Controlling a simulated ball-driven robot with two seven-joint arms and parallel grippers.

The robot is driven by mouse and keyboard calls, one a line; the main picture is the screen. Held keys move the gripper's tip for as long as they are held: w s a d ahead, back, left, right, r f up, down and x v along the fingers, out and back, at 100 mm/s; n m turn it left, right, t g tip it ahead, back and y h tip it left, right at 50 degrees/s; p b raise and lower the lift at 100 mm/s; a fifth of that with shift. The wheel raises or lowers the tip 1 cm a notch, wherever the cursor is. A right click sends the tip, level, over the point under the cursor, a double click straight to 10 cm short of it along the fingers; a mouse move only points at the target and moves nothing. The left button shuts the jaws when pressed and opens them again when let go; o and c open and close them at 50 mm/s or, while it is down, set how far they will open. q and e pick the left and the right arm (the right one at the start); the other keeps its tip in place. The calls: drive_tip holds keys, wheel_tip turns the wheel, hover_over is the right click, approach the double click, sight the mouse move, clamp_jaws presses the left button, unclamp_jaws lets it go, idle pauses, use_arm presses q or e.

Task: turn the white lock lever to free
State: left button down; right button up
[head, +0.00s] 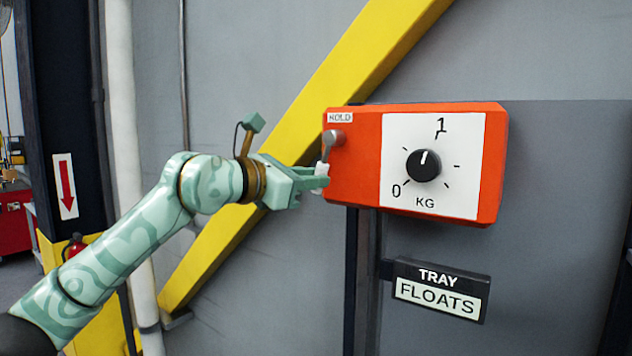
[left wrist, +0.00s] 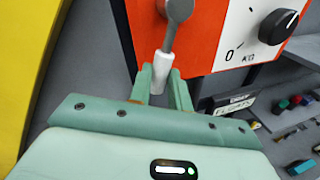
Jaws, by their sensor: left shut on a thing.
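The lock lever has a white grip (head: 321,169) and a grey arm (head: 327,150) on a pivot at the left end of the orange box (head: 354,155). It hangs down, tilted slightly left, below a label reading HOLD (head: 340,117). My left gripper (head: 318,177) is at the grip's lower end. In the left wrist view the white grip (left wrist: 162,68) sits between the two green fingers (left wrist: 162,88), which are shut on it. My right gripper is not in view.
The box has a white dial face (head: 460,150) with a black knob (head: 423,165) pointing up near 1. A sign reading TRAY FLOATS (head: 437,290) is below. A yellow diagonal beam (head: 300,130) runs behind my left arm. Small coloured parts (left wrist: 297,102) lie at lower right in the wrist view.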

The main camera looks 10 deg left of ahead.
use_arm(q)
drive_tip(key=shift+w+a+r+m+y+p, duration=0.25)
drive_tip(key=shift+a+r+m+y+p, duration=0.25)
drive_tip(key=shift+m, duration=0.6)
drive_tip(key=shift+w+a+r+m+y+p, duration=0.2)
drive_tip(key=shift+a+r+m+y+p, duration=0.15)
drive_tip(key=shift+a+r+m, duration=0.55)
drive_tip(key=shift+w+a+r+m+y+p, duration=0.3)
drive_tip(key=shift+m+y+p, duration=0.1)
drive_tip(key=shift+m, duration=0.9)
drive_tip(key=c, duration=1.3)
unclamp_jaws()
drive_tip(key=shift+s, duration=0.1)
